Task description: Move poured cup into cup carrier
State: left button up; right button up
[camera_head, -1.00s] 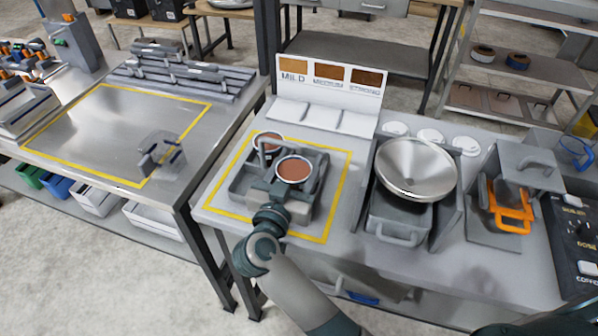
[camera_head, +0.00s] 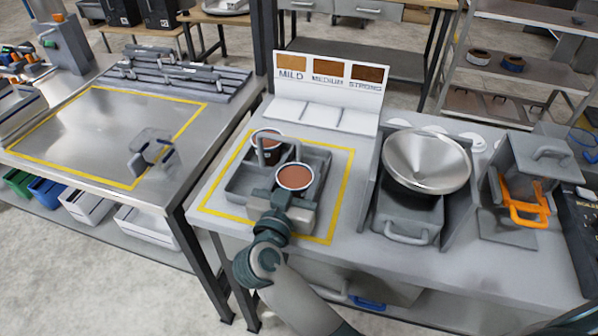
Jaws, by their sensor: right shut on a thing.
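A grey cup carrier (camera_head: 240,184) with a raised handle stands inside the yellow outline on the counter. One cup (camera_head: 267,141) with brown liquid sits in its back-left compartment, partly behind the handle. My right gripper (camera_head: 290,193) is shut on a second cup (camera_head: 295,177), full of brown liquid, at the carrier's right side. The gripper hides the lower part of this cup, so I cannot tell whether it rests on the carrier's floor. My left gripper is not in view.
A sign board (camera_head: 330,90) marked mild, medium and strong stands behind the carrier. To the right are a metal bowl (camera_head: 426,160) over a grey bin and a dispenser with an orange handle (camera_head: 525,208). The left table's outlined area (camera_head: 100,130) is mostly clear.

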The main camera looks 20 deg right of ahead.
dwell(0.6)
jog(key=shift+f, duration=0.1)
jog(key=o, duration=1.2)
